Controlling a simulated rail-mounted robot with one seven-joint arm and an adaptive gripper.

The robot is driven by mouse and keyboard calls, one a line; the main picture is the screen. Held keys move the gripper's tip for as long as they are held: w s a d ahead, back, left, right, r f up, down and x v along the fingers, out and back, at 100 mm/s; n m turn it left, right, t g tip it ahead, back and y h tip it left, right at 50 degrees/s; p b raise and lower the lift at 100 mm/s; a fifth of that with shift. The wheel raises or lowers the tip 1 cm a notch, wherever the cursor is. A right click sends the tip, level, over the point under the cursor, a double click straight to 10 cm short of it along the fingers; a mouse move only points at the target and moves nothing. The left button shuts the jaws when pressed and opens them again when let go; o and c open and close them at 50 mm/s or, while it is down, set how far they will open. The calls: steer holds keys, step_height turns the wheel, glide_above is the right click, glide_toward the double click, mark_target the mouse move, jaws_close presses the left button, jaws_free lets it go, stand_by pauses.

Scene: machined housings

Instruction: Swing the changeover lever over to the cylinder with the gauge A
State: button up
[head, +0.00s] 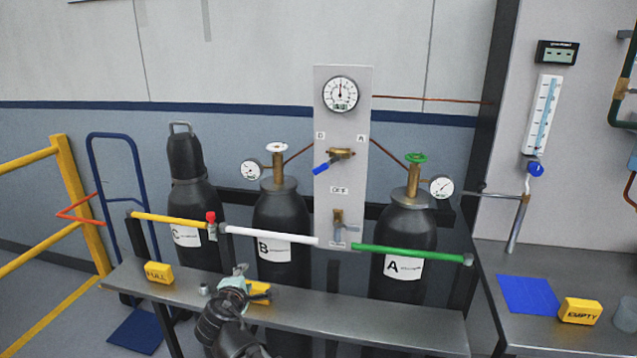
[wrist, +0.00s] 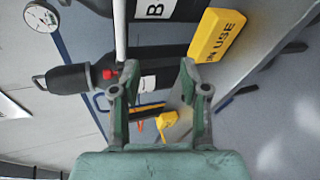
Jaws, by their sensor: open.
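The changeover lever (head: 322,168) has a blue handle on a brass valve body (head: 341,153) on the grey panel. Its handle points left and slightly down, toward cylinder B's side. Above it are a small letter label at left and an A label (head: 361,139) at right. Cylinder A (head: 405,238) stands right of the panel with its gauge (head: 441,187) beside the green handwheel. Cylinder B (head: 280,220) stands left with another gauge (head: 251,169). My gripper (head: 238,276) is over the bench, below and left of the lever, open and empty. The wrist view shows its spread fingers (wrist: 158,85).
A yellow IN USE block (wrist: 216,35) lies close to my gripper on the narrow bench (head: 370,315). Yellow, white and green bars (head: 412,255) cross in front of the cylinders. Cylinder C (head: 190,205) stands left. A FULL block (head: 159,272) sits on the bench, an EMPTY block (head: 579,311) at right.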

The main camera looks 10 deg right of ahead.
steer(key=d+r+n+t+h, duration=0.2)
steer(key=d+r, duration=0.6)
steer(key=r, duration=0.5)
steer(key=t+h, duration=0.1)
steer(key=h, duration=0.2)
glide_toward(320, 170)
steer(key=v, duration=0.7)
steer(key=shift+n, duration=0.4)
steer(key=p+x, duration=0.8)
steer(key=x, duration=0.9)
steer(key=shift+w+d, duration=0.15)
steer(key=shift+w, duration=0.05)
jaws_close()
